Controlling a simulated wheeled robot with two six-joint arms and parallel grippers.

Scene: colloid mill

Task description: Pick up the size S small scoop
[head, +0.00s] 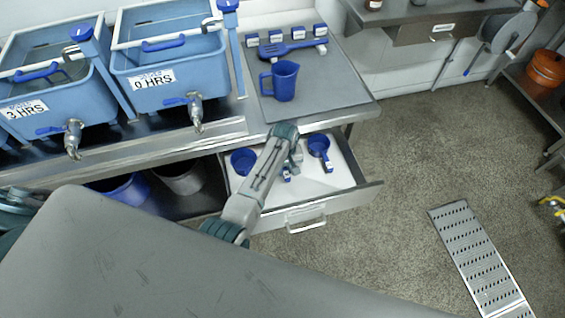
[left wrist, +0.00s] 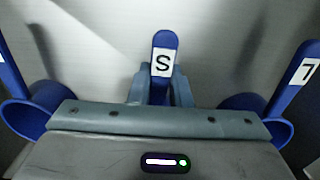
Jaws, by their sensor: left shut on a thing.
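The size S small scoop shows as an upright blue handle with a white "S" label (left wrist: 163,62) in the left wrist view. My left gripper (left wrist: 161,90) is shut on this handle, with one finger on each side. The scoop's cup is hidden behind the gripper body. In the head view my left gripper (head: 294,156) reaches down into the open drawer (head: 345,189), and a small bit of blue and white label shows beside it. My right gripper is not in view.
A blue jug (head: 284,82) stands on the counter mat above. Blue tanks (head: 170,70) stand at left.

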